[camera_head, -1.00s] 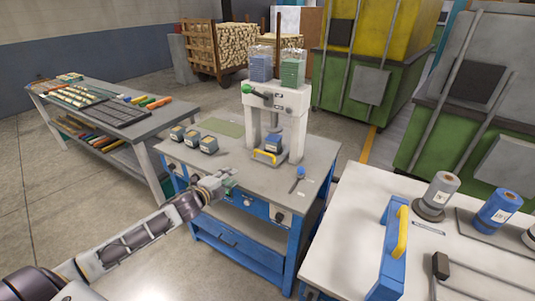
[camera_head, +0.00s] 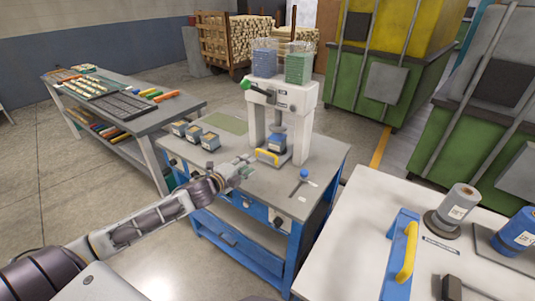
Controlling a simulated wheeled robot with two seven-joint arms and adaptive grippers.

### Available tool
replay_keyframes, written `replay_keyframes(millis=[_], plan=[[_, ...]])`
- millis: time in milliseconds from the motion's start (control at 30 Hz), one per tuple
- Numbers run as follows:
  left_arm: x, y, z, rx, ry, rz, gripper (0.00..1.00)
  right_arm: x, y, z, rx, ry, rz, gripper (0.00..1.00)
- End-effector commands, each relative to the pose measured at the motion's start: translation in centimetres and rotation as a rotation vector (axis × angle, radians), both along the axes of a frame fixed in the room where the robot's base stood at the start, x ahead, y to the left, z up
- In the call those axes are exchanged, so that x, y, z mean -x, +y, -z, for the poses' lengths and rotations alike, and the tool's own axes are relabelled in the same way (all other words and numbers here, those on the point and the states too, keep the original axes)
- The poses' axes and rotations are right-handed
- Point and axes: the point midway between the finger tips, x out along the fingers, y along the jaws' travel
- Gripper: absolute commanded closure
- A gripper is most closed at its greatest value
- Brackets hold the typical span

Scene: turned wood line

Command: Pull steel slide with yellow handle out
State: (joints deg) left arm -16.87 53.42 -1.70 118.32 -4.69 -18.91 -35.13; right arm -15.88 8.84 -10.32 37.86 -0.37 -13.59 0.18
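The steel slide's yellow handle (camera_head: 267,157) sticks out at the front of the white press (camera_head: 282,98) on the blue-framed workbench. The steel slide itself is small and hard to make out behind the handle. A dark blue block (camera_head: 277,143) sits under the press, just behind the handle. My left gripper (camera_head: 246,166) is over the bench top, just left of the handle and apart from it. Its fingers look parted, with nothing seen between them. My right gripper is not in view.
Several small dark boxes (camera_head: 194,135) stand on the bench's left part, beside a green mat (camera_head: 226,123). A blue-knobbed tool (camera_head: 303,175) lies to the right. A white table (camera_head: 365,215) with a blue, yellow-handled piece (camera_head: 403,255) stands at front right.

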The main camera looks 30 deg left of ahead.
Motion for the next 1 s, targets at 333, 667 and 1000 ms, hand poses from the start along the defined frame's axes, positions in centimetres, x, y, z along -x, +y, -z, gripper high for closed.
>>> replay_keyframes(millis=[333,667,1000], plan=[[-0.3,0.0,0.1,0.001,0.000,-0.001,0.67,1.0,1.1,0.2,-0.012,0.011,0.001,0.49],[-1.5,-0.1,0.3,0.001,0.000,-0.001,0.67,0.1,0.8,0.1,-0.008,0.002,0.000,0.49],[-3.2,-0.4,0.6,0.001,-0.001,-0.001,0.67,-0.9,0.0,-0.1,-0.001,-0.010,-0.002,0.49]])
